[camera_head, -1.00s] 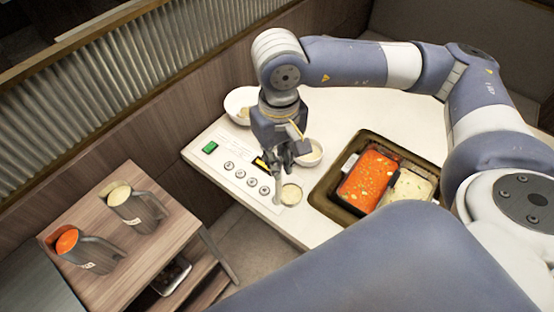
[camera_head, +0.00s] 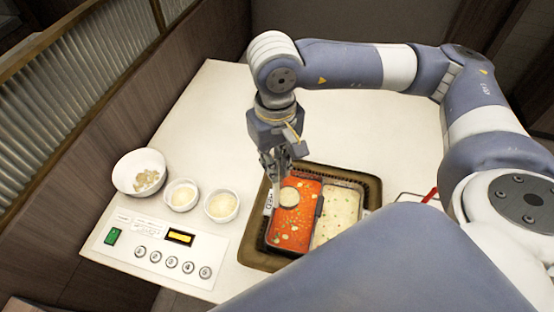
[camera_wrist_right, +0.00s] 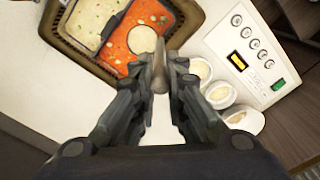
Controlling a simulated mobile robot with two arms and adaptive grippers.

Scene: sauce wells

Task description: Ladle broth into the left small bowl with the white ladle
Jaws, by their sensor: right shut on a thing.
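My right gripper (camera_head: 281,155) is shut on the white ladle's handle, which shows between the fingers in the wrist view (camera_wrist_right: 159,72). The ladle's round pale bowl (camera_head: 289,196) appears over the red broth (camera_head: 293,220) in one half of the divided pot; I cannot tell whether it touches the broth or how full it is. The left small bowl (camera_head: 181,195) is white and holds something pale; it also shows in the wrist view (camera_wrist_right: 220,95). The other small bowl (camera_head: 221,206) stands to its right. My left gripper is not in view.
The pot's other half holds pale broth (camera_head: 341,215). A dark tray (camera_head: 372,187) surrounds the pot. A larger white bowl (camera_head: 140,172) with beige pieces and a control panel (camera_head: 165,250) are at the left. The table (camera_head: 205,110) behind is clear.

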